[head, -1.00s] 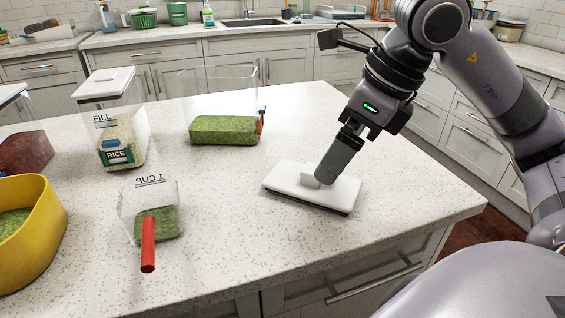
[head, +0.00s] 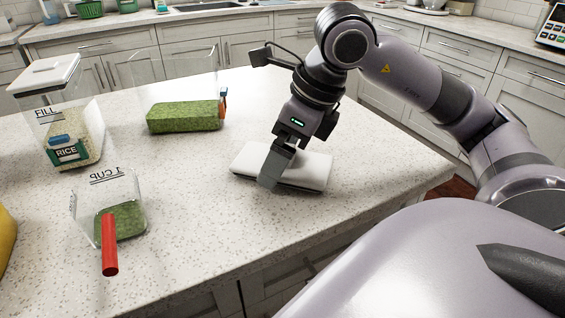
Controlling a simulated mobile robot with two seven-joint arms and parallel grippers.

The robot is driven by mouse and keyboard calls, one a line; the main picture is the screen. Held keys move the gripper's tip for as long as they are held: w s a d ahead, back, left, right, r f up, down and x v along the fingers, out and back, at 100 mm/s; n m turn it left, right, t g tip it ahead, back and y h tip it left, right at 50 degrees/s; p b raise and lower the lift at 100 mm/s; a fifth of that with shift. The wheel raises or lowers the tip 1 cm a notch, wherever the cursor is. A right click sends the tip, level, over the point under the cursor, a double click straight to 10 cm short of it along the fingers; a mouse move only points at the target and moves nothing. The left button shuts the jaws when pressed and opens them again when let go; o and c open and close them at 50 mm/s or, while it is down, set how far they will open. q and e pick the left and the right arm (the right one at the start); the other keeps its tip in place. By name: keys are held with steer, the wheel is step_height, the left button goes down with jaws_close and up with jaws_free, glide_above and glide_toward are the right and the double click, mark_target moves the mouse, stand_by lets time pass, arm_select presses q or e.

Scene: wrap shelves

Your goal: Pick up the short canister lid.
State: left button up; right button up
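The short canister lid, a white rectangular slab (head: 310,172), lies flat on the counter right of centre. My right gripper (head: 271,172) points down at it from above. One grey finger crosses in front of the lid, with its tip near the lid's front edge. The lid's raised handle is hidden behind the gripper. I cannot make out the far finger or whether the fingers close on anything. My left gripper is not in view.
A clear container with green contents (head: 185,116) stands behind the lid to the left. A tall rice canister (head: 75,138) with a white lid and a clear measuring cup with a red handle (head: 110,257) are further left. The counter in front of the lid is clear.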

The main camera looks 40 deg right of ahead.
steer(key=c, duration=0.8)
steer(key=shift+c, duration=0.3)
steer(key=shift+r, duration=0.15)
